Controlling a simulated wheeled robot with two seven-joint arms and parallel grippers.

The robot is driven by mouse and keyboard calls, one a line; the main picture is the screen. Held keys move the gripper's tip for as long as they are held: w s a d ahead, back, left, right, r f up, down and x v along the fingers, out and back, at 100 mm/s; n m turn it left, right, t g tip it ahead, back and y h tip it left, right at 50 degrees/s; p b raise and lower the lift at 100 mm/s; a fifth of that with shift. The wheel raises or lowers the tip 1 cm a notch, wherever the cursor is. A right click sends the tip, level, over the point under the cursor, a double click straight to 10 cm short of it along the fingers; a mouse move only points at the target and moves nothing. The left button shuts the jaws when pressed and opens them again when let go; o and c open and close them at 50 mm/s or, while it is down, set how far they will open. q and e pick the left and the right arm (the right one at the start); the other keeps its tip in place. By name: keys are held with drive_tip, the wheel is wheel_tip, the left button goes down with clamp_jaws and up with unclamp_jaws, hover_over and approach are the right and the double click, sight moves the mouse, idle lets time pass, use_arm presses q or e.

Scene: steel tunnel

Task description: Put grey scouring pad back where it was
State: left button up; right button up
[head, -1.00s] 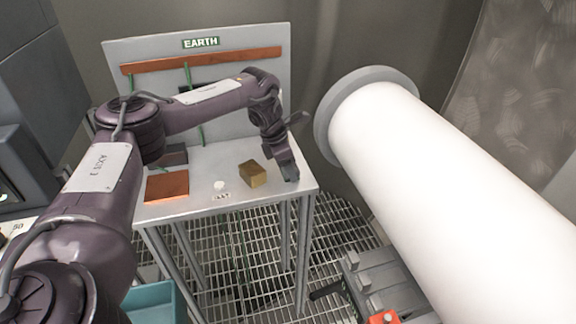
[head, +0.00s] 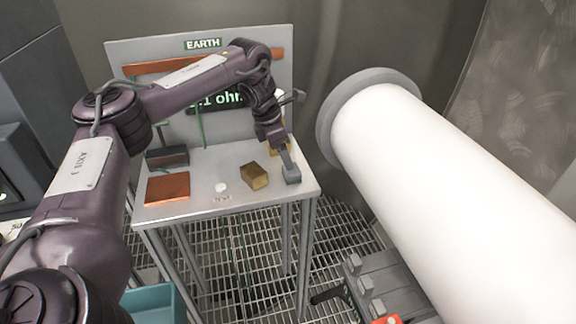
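A small grey block (head: 292,175), which looks like the scouring pad, is at the right front corner of the steel table (head: 215,207). My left gripper (head: 288,160) reaches down to it from above, with a finger against or just over its top. I cannot tell whether the fingers are closed on the pad or whether it rests on the table. A brass block (head: 254,176) stands just left of the pad. My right gripper is not in view.
On the table are a copper plate (head: 167,187), a dark block (head: 167,156) and a white button (head: 221,187). A yellowish item is partly hidden behind my gripper. A display (head: 218,100) stands on the back panel. A large white cylinder (head: 440,180) is close on the right.

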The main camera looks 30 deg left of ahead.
use_arm(q)
drive_tip(key=v, duration=0.5)
drive_tip(key=shift+r+p, duration=0.15)
drive_tip(key=shift+p, duration=0.25)
